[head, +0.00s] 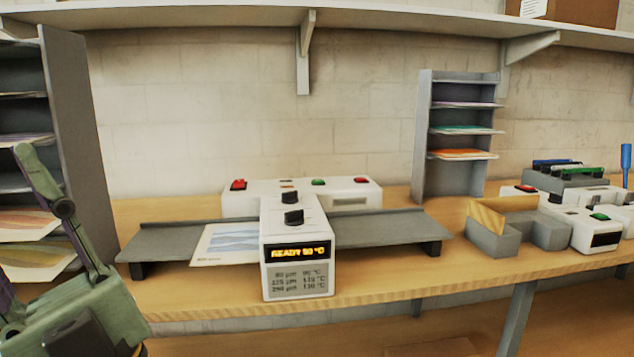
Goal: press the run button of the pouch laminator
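The pouch laminator (345,200) stands on the wooden bench, a white body with a grey tray on each side. Its front block (297,245) has two black knobs on top and an amber display (296,252) that seems to read "READY 90 °C" above a printed temperature table. On the rear body are a green button (318,182), a red button (238,185) and a small red part at the right end. No label marks the run button legibly. A sheet with a blue picture (228,245) lies on the left tray. Greenish parts of my arm show at lower left, apart from the laminator; my gripper cannot be made out.
A grey shelf rack (455,135) with coloured sheets stands behind right. A dark rack (80,150) stands at left. A wall shelf (400,20) runs overhead.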

